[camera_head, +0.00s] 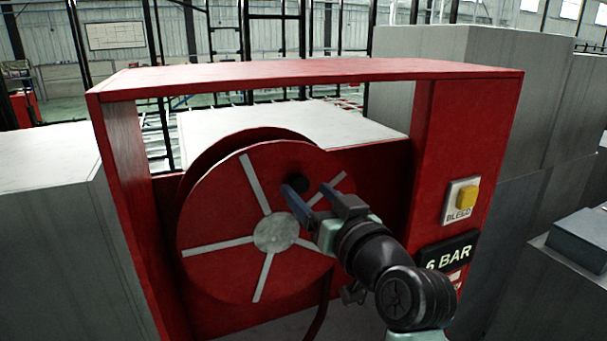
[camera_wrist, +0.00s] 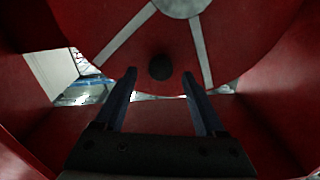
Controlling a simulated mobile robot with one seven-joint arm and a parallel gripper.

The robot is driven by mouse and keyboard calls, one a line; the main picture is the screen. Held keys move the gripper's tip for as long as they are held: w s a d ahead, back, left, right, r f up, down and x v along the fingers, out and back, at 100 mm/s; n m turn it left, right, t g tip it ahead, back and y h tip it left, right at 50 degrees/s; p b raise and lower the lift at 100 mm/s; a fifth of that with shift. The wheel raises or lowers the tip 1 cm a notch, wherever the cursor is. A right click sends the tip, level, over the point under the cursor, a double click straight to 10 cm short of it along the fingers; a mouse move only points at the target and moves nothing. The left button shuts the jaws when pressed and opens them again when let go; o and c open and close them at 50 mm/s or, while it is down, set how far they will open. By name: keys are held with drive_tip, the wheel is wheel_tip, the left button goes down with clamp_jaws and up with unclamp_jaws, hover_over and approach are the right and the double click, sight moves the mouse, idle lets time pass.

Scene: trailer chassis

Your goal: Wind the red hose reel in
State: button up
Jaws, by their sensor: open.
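The red hose reel (camera_head: 215,220) is a round disc with grey spokes and a grey hub, set upright inside a red frame. It also fills the top of the wrist view (camera_wrist: 230,30). A dark round knob (camera_head: 299,182) sits near the reel's upper right rim; it shows in the wrist view (camera_wrist: 160,67) ahead of the fingers. My gripper (camera_head: 308,190) is open, with its two blue-grey fingers spread on either side of the knob's line. I cannot tell if the fingertips reach around the knob. A dark hose (camera_head: 322,310) hangs below the reel.
The red frame has a top board (camera_head: 300,72) and side posts around the reel. A yellow BLEED button (camera_head: 466,197) and a 6 BAR sign (camera_head: 449,252) are on its right post, close to my arm. Grey boxes (camera_head: 545,120) stand at the right.

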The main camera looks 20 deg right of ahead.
sight(302, 186)
drive_tip(key=shift+w+a+p, duration=0.15)
drive_tip(key=shift+w+p, duration=0.25)
drive_tip(key=shift+w, duration=1.1)
clamp_jaws()
idle(0.4)
